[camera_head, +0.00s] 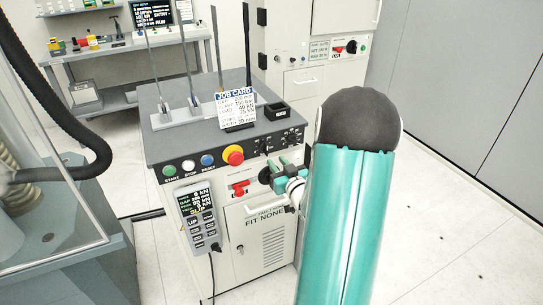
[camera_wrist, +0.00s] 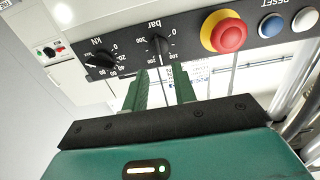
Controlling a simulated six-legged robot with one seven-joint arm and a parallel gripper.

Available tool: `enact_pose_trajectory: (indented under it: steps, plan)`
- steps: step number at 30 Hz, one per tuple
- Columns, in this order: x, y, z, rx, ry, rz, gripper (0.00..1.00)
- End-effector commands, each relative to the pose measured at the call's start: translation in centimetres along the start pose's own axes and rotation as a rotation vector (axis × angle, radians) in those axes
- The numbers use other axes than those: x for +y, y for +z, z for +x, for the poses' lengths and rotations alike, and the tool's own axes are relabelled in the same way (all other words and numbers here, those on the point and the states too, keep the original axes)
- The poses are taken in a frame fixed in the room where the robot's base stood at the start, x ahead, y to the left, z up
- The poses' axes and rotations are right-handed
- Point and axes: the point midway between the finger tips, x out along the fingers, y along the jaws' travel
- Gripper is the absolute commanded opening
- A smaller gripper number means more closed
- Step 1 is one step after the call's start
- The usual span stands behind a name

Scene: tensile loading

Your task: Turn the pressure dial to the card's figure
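The pressure dial, marked "bar", is a black knob (camera_wrist: 158,46) with a white pointer line on the dark panel in the wrist view. I cannot tell its exact setting. My gripper (camera_wrist: 161,74) has two green fingers, standing apart with nothing between them. Their tips are just below the dial in that picture; contact cannot be told. In the head view my gripper (camera_head: 278,172) is at the front of the console, and my arm partly hides the panel. The white job card (camera_head: 236,105) stands on the console top; one of its lines seems to read 150 bar.
Beside the bar dial is a kN dial (camera_wrist: 101,60); on its other side is a red stop button (camera_wrist: 224,31) with a yellow ring. A handheld readout (camera_head: 198,214) hangs on the console front, near a red switch (camera_head: 240,187). Open floor (camera_head: 450,220) lies to the right.

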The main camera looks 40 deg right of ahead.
Motion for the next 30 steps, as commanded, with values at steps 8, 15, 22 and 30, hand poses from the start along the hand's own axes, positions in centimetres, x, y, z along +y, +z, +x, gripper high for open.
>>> enact_pose_trajectory:
  steps: [8, 15, 22, 30]
  plan:
    - [0.0, 0.0, -5.4, -0.001, 0.002, 0.000, 0.27]
    - [0.0, 0.0, -6.8, 0.000, 0.001, 0.000, 0.27]
    - [0.0, 0.0, -6.8, 0.000, 0.001, 0.000, 0.27]
    - [0.0, 0.0, -6.8, -0.001, 0.000, -0.001, 0.27]
